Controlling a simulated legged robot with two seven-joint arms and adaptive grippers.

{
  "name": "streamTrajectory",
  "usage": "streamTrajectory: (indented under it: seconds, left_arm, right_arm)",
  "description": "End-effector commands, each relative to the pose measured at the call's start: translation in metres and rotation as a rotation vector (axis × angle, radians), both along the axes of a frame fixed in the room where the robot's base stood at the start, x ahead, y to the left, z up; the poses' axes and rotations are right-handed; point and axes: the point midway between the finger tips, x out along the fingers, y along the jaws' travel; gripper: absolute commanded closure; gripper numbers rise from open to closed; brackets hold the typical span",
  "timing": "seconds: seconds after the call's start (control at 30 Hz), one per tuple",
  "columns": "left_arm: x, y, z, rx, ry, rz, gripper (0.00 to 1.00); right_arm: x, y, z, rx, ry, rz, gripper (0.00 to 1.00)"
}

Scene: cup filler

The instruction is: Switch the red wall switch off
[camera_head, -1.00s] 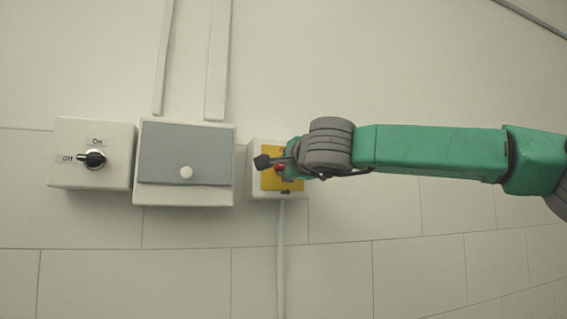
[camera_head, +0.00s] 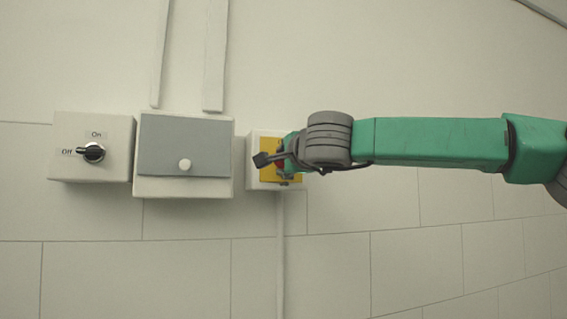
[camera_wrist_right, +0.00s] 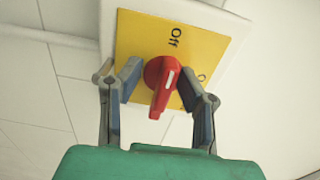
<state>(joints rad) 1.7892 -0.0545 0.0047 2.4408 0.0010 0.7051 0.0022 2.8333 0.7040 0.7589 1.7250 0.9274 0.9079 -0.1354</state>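The red wall switch (camera_wrist_right: 160,78) is a red knob with a white mark on a yellow plate (camera_wrist_right: 134,38). Its handle points down in the right wrist view, away from the "Off" label (camera_wrist_right: 175,37); a second label is partly hidden by a finger. In the head view the yellow plate (camera_head: 267,147) shows, with the switch mostly behind my gripper. My right gripper (camera_wrist_right: 161,88) is open, one finger on each side of the red knob; I cannot tell whether they touch it. It also shows in the head view (camera_head: 272,160). My left gripper is out of view.
A white box with a black knob (camera_head: 94,153), its handle toward "Off", is at the far left. A white box with a grey cover (camera_head: 186,141) and round white button stands between it and the red switch. A thin conduit (camera_head: 280,240) runs down below the switch.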

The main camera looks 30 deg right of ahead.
Motion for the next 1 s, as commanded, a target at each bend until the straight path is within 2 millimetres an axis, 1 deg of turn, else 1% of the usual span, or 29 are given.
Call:
streamTrajectory:
  seconds: [0.13, 0.23, 0.37, 0.5, 0.7, 0.83, 1.0]
  left_arm:
    - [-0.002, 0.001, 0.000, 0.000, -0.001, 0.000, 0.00]
    - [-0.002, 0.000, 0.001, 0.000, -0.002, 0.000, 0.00]
    - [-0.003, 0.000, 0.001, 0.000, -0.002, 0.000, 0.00]
    - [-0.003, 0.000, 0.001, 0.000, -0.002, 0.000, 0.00]
    - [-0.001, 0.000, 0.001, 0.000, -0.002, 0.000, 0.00]
    - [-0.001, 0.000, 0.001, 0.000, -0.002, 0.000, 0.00]
    - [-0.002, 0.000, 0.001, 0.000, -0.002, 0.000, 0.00]
  right_arm:
    - [-0.003, 0.000, 0.002, 0.000, -0.003, 0.000, 0.68]
    - [-0.013, 0.002, 0.003, 0.001, -0.004, 0.001, 0.68]
    - [-0.038, 0.008, 0.003, 0.000, -0.007, 0.002, 0.68]
    - [-0.068, 0.014, 0.001, 0.004, -0.003, 0.003, 0.68]
    - [-0.100, 0.022, -0.001, 0.003, 0.000, 0.003, 0.68]
    - [-0.112, 0.025, -0.002, 0.002, 0.001, 0.001, 0.68]
    - [-0.117, 0.026, -0.001, 0.001, 0.001, -0.001, 0.68]
